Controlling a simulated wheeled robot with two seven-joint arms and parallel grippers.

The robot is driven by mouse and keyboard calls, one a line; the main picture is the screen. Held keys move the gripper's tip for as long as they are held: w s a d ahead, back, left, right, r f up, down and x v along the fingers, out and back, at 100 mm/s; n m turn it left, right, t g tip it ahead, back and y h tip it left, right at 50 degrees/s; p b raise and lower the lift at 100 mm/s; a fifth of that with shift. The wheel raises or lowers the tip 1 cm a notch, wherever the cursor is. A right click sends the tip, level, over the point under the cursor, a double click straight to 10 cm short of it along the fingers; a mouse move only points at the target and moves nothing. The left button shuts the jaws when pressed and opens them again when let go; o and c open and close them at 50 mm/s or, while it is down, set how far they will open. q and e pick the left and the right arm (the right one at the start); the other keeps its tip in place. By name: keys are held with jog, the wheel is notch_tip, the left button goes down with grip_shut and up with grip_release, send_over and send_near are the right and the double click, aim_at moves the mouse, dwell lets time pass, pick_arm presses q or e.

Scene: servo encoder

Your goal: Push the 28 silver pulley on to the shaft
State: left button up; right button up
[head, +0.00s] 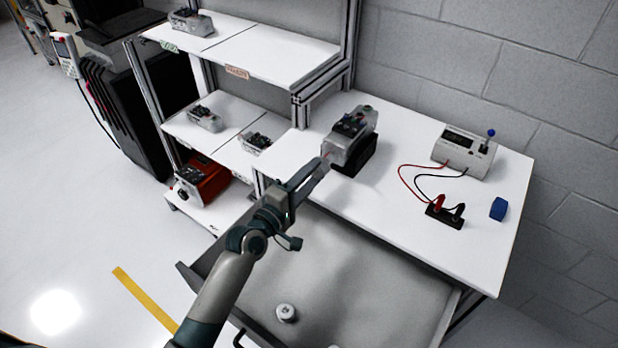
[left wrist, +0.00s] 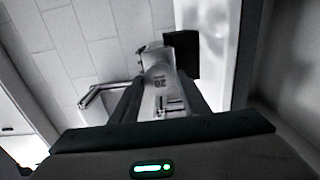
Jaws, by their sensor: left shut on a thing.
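My left gripper (head: 324,164) reaches up to the near left side of a grey servo unit (head: 343,148) that sits on a black stand (head: 358,160) on the white table. In the left wrist view, a silver disc marked 28, the pulley (left wrist: 161,78), sits between the two dark fingers, which are shut on it. The unit and the black stand (left wrist: 182,50) show just beyond it. The shaft is hidden, and I cannot tell whether the pulley is around it or only in front of it. My right gripper is not in view.
An open grey drawer (head: 350,270) below my left arm holds another silver round part (head: 287,313). A meter box (head: 464,152) with red and black leads to a terminal block (head: 445,213), and a blue block (head: 498,208), lie at right. Shelves (head: 270,50) with several units stand at left.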

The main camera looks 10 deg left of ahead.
pick_arm(q)
jog(key=shift+w+d, duration=0.2)
jog(key=shift+w, duration=0.2)
dwell(0.3)
jog(key=o, duration=1.3)
jog(key=shift+p+v, duration=0.45)
jog(key=shift+v, duration=1.15)
jog(key=shift+c, duration=0.6)
jog(key=p+v, duration=0.1)
jog(key=v, duration=0.5)
